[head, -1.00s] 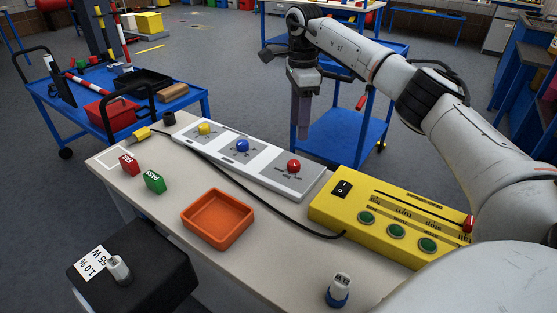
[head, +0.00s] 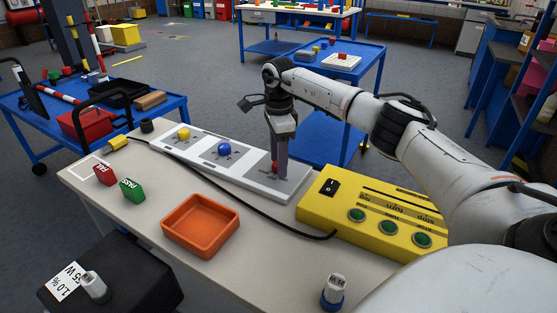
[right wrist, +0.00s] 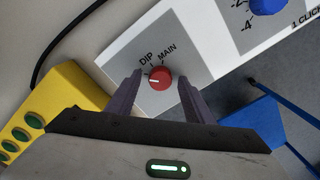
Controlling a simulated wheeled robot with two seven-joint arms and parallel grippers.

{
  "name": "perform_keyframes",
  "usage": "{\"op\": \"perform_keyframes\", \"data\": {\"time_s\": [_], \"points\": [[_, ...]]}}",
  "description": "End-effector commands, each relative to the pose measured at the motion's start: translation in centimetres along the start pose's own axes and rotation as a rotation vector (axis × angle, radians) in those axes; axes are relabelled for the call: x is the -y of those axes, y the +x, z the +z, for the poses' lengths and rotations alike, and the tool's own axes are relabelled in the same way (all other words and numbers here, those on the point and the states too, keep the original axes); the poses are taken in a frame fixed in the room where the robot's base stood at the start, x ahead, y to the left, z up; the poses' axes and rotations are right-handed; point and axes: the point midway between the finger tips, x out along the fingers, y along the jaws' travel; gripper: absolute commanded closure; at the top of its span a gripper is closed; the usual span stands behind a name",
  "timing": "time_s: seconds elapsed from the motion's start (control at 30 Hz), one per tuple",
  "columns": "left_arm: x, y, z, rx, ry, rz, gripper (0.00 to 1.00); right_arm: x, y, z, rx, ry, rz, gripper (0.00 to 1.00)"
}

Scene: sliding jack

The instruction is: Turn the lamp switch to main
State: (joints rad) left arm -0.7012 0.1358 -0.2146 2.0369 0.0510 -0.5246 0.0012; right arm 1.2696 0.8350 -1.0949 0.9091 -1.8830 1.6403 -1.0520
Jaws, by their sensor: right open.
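The lamp switch is a red knob (head: 275,168) on the right-hand square of the white panel (head: 247,185). In the right wrist view the knob (right wrist: 160,78) has the labels DIP and MAIN printed beside it, and its white mark is on its left side, towards DIP rather than MAIN. My right gripper (head: 281,174) points down over the knob. In the right wrist view its two open fingers (right wrist: 159,88) stand on either side of the knob, with visible gaps. In the head view the fingers partly hide the knob. My left gripper is not in view.
A blue knob (head: 224,149) and a yellow knob (head: 183,133) share the panel. A yellow control box (head: 330,212) with green buttons is close on the right. A black cable (head: 270,218) and an orange tray (head: 201,226) lie in front of the panel.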

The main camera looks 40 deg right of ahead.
Motion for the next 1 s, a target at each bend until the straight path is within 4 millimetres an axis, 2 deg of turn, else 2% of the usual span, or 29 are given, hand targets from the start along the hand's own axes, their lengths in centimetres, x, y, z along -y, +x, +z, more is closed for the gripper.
{"op": "perform_keyframes", "data": {"time_s": [0.27, 0.5, 0.77, 1.0], "points": [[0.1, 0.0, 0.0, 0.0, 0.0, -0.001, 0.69, 0.0, 0.1, 0.0, 0.001, 0.0, -0.001, 0.53], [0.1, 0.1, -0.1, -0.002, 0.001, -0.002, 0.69, 0.0, 0.1, 0.0, 0.001, 0.0, 0.0, 0.93], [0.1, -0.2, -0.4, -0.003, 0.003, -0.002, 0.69, 0.0, 0.0, 0.0, 0.001, 0.022, 0.0, 0.94], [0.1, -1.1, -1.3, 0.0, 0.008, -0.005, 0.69, 0.0, -0.3, 0.0, 0.001, 0.133, 0.002, 0.94]]}}
